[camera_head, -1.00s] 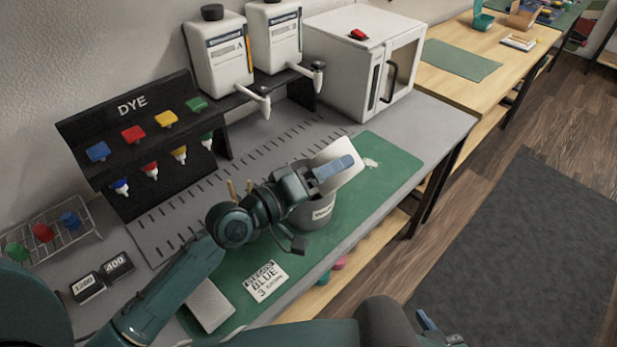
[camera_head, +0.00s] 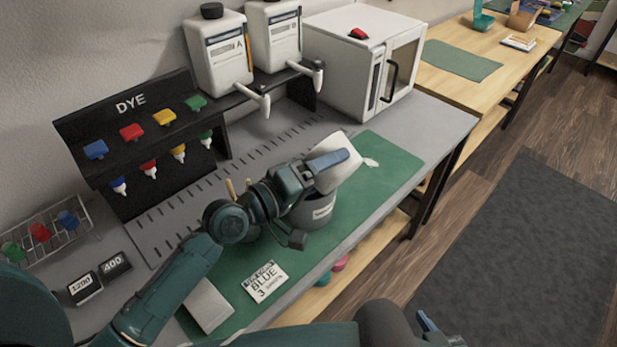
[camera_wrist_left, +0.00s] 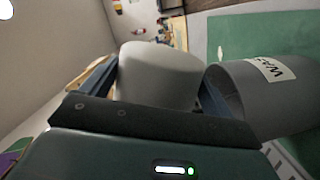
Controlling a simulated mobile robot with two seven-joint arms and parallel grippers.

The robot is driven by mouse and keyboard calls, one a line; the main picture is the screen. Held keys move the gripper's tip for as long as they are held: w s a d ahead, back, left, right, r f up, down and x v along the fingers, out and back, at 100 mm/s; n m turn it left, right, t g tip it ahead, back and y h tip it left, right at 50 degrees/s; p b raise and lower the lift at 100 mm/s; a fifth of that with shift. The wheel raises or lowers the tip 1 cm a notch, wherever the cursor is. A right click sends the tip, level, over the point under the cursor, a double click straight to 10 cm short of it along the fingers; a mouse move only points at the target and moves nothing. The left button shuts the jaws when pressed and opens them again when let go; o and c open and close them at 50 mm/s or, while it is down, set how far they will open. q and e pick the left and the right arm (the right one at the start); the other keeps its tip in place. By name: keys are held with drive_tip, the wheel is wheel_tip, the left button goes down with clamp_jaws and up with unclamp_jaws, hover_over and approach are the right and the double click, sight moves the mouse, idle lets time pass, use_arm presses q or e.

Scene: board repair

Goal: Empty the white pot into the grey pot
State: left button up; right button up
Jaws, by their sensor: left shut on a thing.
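My left gripper (camera_head: 330,163) is shut on the white pot (camera_head: 346,178) and holds it tilted above the grey pot (camera_head: 318,213). The grey pot stands on the green mat and has a white label. In the left wrist view the white pot (camera_wrist_left: 160,75) sits between the two fingers, with the grey pot (camera_wrist_left: 245,95) close beside it on the right. Only a blue fingertip of my right gripper (camera_head: 428,322) shows at the bottom edge of the head view.
The green mat (camera_head: 385,150) bears a small white patch (camera_head: 371,162) and a BLUE card (camera_head: 265,282). Behind stand the DYE rack (camera_head: 135,125), two white dispensers (camera_head: 220,55) and a white oven (camera_head: 345,65). A wire rack (camera_head: 50,230) is at left.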

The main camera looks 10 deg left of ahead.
use_arm(q)
drive_tip(key=shift+f+n+b, duration=0.2)
drive_tip(key=shift+n+b, duration=0.2)
drive_tip(key=shift+b, duration=0.05)
drive_tip(key=shift+w+a+r+n+h+b, duration=0.35)
drive_tip(key=shift+w+a+n+b, duration=0.15)
drive_tip(key=shift+a+n, duration=0.25)
idle(0.6)
drive_tip(key=shift+d+r+n, duration=0.15)
drive_tip(key=shift+n, duration=0.2)
drive_tip(key=shift+w+a+r+n+p, duration=0.15)
drive_tip(key=shift+n+p, duration=0.1)
drive_tip(key=shift+n, duration=0.15)
drive_tip(key=shift+s+a+r+n+p, duration=0.1)
drive_tip(key=shift+r+n+p, duration=0.1)
drive_tip(key=shift+n, duration=0.5)
